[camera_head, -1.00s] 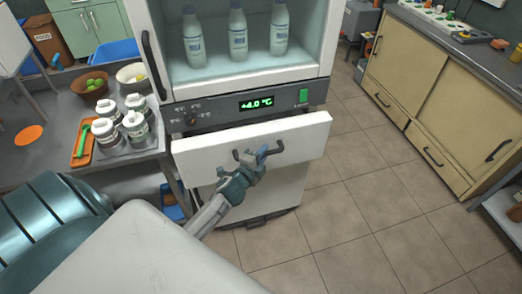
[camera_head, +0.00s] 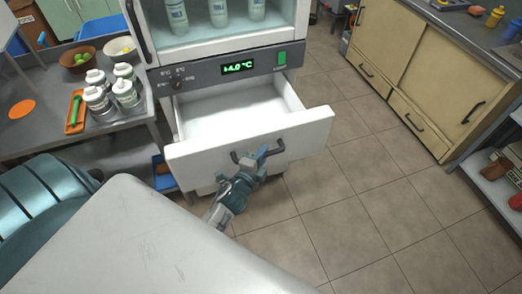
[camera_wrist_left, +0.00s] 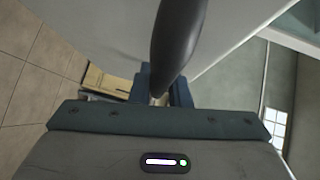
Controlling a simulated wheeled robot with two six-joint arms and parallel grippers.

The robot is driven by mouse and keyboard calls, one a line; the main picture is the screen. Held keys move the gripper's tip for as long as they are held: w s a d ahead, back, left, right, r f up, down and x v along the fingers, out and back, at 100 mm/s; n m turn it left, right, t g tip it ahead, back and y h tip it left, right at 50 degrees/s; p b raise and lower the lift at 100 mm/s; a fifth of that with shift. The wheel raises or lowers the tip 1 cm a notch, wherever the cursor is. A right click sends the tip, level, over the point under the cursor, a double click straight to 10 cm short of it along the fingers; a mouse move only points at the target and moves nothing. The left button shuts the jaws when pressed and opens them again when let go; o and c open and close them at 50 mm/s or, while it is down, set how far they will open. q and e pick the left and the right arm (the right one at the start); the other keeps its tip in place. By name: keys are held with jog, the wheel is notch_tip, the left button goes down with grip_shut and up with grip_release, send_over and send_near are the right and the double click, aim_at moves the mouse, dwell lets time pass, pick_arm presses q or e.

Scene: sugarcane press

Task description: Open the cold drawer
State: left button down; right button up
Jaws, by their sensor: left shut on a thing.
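The cold drawer (camera_head: 298,135) is a white drawer under the refrigerator's control panel. It stands pulled out, and its pale inside (camera_head: 230,108) shows no contents. Its dark bar handle (camera_head: 274,149) is on the front face. In the left wrist view the dark handle (camera_wrist_left: 178,40) runs between the fingers of my left gripper (camera_wrist_left: 160,92), close to the camera. My right gripper does not show.
The fridge cabinet's panel (camera_head: 205,77) reads about +4.0 °C, with bottles (camera_head: 218,12) above. A steel table (camera_head: 30,130) with white jars (camera_head: 97,100) and an orange tray stands left. Cream cupboards (camera_head: 425,60) stand right. Tiled floor (camera_head: 350,190) between is clear.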

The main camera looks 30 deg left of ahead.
pick_arm(q)
jog(key=c, duration=1.4)
grip_release()
jog(key=shift+o, duration=0.2)
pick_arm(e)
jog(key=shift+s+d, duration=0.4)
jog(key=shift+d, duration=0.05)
pick_arm(q)
jog(key=shift+s, duration=0.1)
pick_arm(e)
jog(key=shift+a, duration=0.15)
